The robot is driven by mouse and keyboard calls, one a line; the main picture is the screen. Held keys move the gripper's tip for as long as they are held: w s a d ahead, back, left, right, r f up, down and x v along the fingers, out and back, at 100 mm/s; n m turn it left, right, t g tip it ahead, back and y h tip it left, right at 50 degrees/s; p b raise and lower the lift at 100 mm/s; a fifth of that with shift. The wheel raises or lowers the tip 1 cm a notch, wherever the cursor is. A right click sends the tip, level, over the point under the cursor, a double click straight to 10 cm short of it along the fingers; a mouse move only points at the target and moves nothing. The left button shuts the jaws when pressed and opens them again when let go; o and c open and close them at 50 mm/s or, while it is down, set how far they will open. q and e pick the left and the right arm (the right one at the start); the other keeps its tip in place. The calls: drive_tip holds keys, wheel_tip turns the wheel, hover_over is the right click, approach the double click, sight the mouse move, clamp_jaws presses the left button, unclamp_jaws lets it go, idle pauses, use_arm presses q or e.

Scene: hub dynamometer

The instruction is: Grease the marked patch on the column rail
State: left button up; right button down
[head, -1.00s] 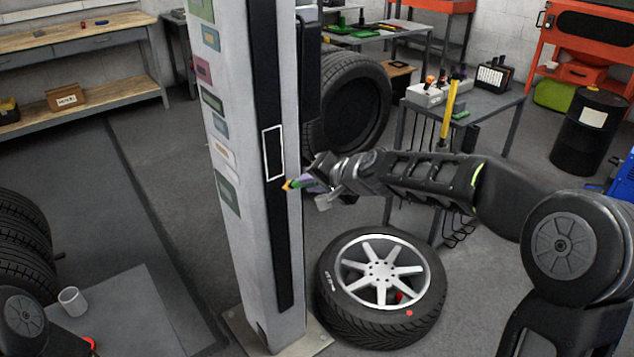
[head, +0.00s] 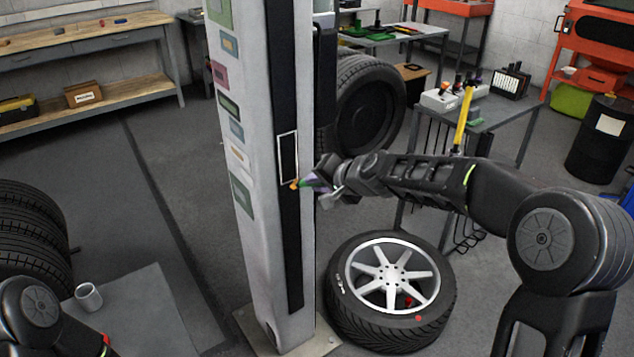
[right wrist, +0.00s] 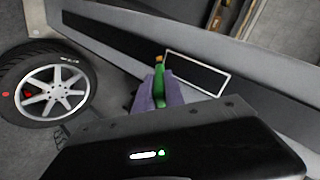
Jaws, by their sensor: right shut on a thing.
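The grey column (head: 262,240) stands upright in the middle of the head view, with a black rail (head: 290,230) down its face. A white rectangular outline marks the patch (head: 288,158) on the rail; it also shows in the right wrist view (right wrist: 196,74). My right gripper (head: 316,184) is shut on a slim green tool with an orange tip (head: 294,184). The tip is at the patch's lower edge in the head view; I cannot tell whether it touches. In the right wrist view the green tool (right wrist: 159,85) points at the patch's near end. My left gripper is out of view.
A wheel with a tyre (head: 390,290) lies on the floor right of the column. A grey table (head: 500,110) stands behind my right arm. Stacked tyres (head: 28,235) and a white mug (head: 88,297) are at the left.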

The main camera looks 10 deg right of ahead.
drive_tip(key=shift+w+a+p, duration=0.25)
drive_tip(key=shift+w+p, duration=0.1)
drive_tip(key=shift+w, duration=0.3)
drive_tip(key=shift+r, duration=0.1)
drive_tip(key=shift+s+r+p, duration=0.15)
drive_tip(key=shift+r+p, duration=1.35)
drive_tip(key=shift+r, duration=0.3)
drive_tip(key=shift+r+p, duration=1.5)
drive_tip(key=shift+r, duration=0.35)
drive_tip(key=shift+r+p, duration=1.55)
drive_tip(key=shift+r, duration=0.2)
